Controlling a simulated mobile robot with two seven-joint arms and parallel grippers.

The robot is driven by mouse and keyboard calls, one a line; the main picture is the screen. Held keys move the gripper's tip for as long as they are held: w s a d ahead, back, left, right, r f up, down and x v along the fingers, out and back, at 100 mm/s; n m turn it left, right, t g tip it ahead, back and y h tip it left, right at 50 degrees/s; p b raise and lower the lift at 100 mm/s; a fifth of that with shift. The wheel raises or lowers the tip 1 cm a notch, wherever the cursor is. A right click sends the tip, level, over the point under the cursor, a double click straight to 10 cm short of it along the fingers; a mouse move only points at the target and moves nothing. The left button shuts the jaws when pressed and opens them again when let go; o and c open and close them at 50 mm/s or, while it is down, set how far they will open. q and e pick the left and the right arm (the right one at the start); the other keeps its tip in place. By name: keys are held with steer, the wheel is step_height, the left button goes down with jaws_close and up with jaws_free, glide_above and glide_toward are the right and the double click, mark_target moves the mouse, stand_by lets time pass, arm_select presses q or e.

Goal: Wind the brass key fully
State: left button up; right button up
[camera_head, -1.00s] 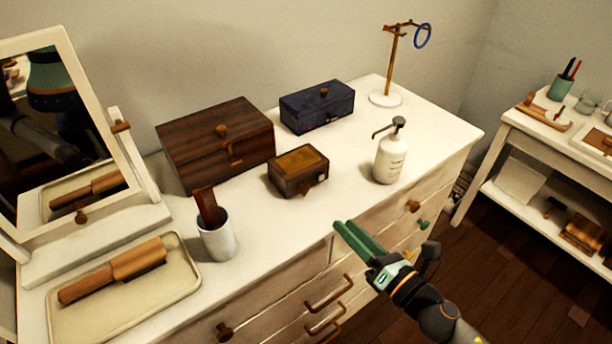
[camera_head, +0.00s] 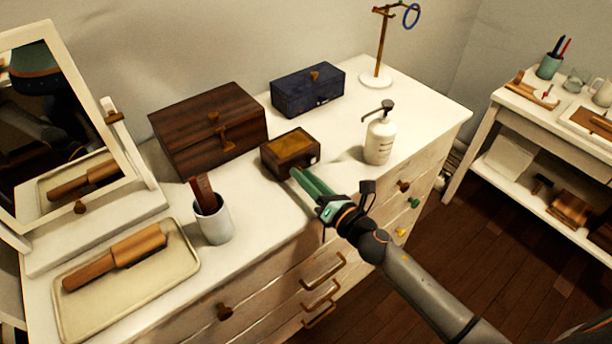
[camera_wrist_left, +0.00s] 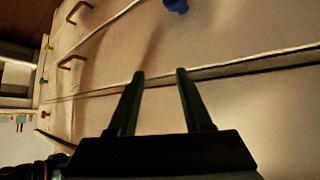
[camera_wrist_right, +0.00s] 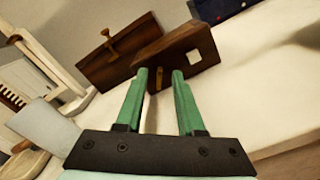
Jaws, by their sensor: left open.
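The small wooden box (camera_head: 290,148) with a gold-coloured top panel stands on the dresser. In the right wrist view, the box (camera_wrist_right: 178,52) shows its front face with a pale square on it. A narrow brass piece, which looks like the key (camera_wrist_right: 159,78), stands upright on that face. My right gripper (camera_head: 297,174) is at the front of the box. In the right wrist view its green fingers (camera_wrist_right: 160,72) are apart, with the brass piece seen between their tips and a gap on each side. My left gripper (camera_wrist_left: 160,73) is open and empty, facing drawer fronts.
A white cup (camera_head: 212,220) with a comb stands left of the box, and a pump bottle (camera_head: 380,140) stands to its right. A dark wooden box (camera_head: 210,130) and a blue box (camera_head: 308,90) are behind. A tray (camera_head: 180,262) with a brush lies at the front left.

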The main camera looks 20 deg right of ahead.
steer(key=shift+c, duration=0.4)
jaws_close()
